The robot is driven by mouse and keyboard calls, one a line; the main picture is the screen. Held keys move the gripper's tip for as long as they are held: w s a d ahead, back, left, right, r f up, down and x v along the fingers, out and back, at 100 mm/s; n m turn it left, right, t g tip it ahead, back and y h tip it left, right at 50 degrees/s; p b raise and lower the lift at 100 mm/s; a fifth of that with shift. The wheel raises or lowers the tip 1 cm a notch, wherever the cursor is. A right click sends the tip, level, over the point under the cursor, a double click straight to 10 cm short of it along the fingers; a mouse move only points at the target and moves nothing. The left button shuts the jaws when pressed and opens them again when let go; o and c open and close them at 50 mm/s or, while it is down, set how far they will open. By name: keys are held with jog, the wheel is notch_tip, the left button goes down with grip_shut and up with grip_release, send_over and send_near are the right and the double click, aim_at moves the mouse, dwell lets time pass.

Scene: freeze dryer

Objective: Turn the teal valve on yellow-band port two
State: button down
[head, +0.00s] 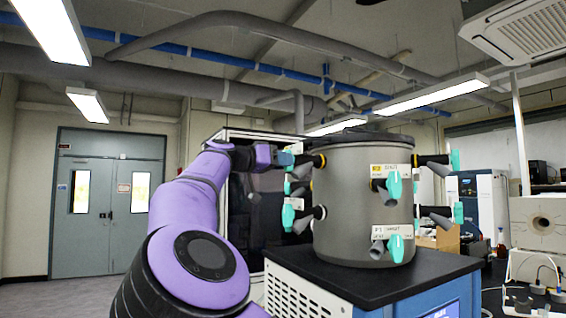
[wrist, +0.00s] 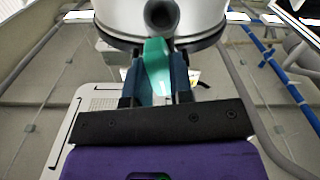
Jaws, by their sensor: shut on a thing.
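The grey drum (head: 345,200) carries several black ports with teal valves. My gripper (head: 286,159) is at the upper left port of the drum in the head view. In the wrist view, its two dark fingers (wrist: 156,88) are shut on a teal valve handle (wrist: 156,62), one on each side. The valve's port (wrist: 161,14) shows as a dark round end above it. In the head view, the held valve is partly hidden by my gripper, and its port number cannot be read. A yellow-marked label (head: 391,170) sits above the upper front teal valve (head: 394,185).
A lower left teal valve (head: 289,215) is just below my gripper. A lower front teal valve (head: 396,248) and right-side valves (head: 456,160) stick out from the drum. The drum stands on a black-topped cabinet (head: 440,268). A dark glass-fronted unit is behind my arm.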

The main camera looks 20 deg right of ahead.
jog(key=shift+m, duration=1.1)
jog(key=c, duration=1)
grip_release()
jog(key=s+a, duration=0.2)
jog(key=a, duration=0.8)
jog(key=shift+a, duration=0.35)
